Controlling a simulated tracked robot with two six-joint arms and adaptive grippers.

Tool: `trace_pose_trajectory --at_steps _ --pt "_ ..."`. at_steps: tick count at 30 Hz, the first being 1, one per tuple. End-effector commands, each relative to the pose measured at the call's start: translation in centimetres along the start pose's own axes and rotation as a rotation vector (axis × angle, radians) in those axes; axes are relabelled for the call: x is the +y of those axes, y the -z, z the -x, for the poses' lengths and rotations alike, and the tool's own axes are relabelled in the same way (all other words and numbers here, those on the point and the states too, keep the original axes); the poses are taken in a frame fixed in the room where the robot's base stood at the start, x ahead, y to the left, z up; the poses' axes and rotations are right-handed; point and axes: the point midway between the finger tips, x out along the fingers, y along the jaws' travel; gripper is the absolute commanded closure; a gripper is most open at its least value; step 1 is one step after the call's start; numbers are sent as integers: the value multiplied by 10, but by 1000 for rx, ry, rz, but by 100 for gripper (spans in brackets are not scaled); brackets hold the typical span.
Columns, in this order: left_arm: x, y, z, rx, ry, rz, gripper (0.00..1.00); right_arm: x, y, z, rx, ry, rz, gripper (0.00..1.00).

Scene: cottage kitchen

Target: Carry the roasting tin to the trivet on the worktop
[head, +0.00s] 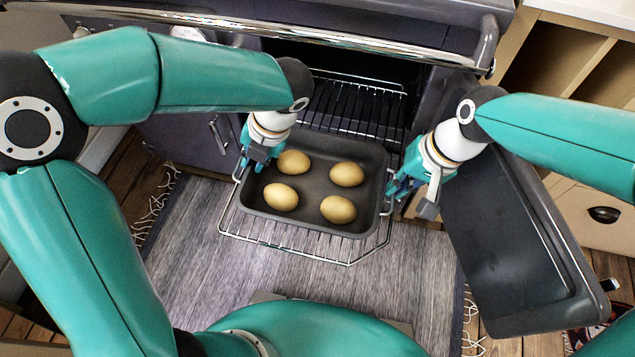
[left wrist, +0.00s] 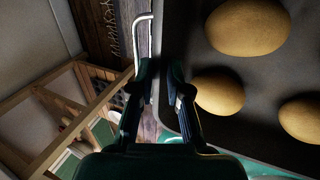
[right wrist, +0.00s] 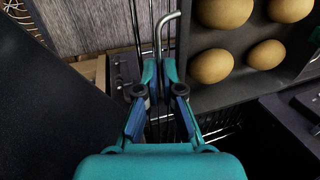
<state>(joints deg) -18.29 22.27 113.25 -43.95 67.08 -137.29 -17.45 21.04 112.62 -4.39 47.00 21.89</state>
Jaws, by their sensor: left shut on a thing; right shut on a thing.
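The dark grey roasting tin (head: 312,205) holds several potatoes (head: 338,210) and sits over the pulled-out wire oven shelf (head: 345,262) in front of the open oven. I cannot tell whether the tin touches the shelf. My right gripper (head: 393,190) is shut on the right wire handle, which shows in the right wrist view (right wrist: 158,40). The tin looks about level.
The oven door (head: 515,240) hangs open on the right, close to my right gripper. The oven's chrome rail (head: 300,35) runs above the opening. A grey fringed rug (head: 190,235) covers the floor. Wooden drawers (head: 590,205) stand at the right.

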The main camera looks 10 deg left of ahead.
Motion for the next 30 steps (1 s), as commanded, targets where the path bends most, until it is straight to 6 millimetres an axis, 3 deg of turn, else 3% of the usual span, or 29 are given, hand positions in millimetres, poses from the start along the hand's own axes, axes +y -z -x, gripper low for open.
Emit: trace_pose_trajectory --at_steps 8,24,30 --pt "1 0 4 -2 0 -3 100 -2 1 6 4 2 0 100" --pt "17 0 43 -2 -1 -5 100 -14 1 46 5 2 0 100" --pt "18 0 48 -1 -1 -6 100 -15 1 50 5 2 -1 100"
